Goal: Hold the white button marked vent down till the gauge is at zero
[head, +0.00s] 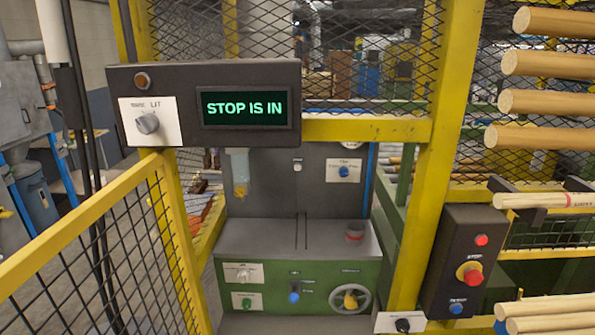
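A machine with a green front panel (325,272) stands behind the yellow frame. At the panel's upper left, a white plate (231,273) carries a small pale button (243,274); its label is too small to read, so I cannot tell whether it says vent. I cannot make out a gauge. A display (245,107) on the dark box reads "STOP IS IN". My gripper is not in view.
A green button (246,302), blue knob (294,296) and handwheel (350,298) share the panel. A dark box (466,255) at right has a red mushroom button (470,274). A yellow mesh fence (90,235) blocks the left; wooden rods (545,62) stick out at right.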

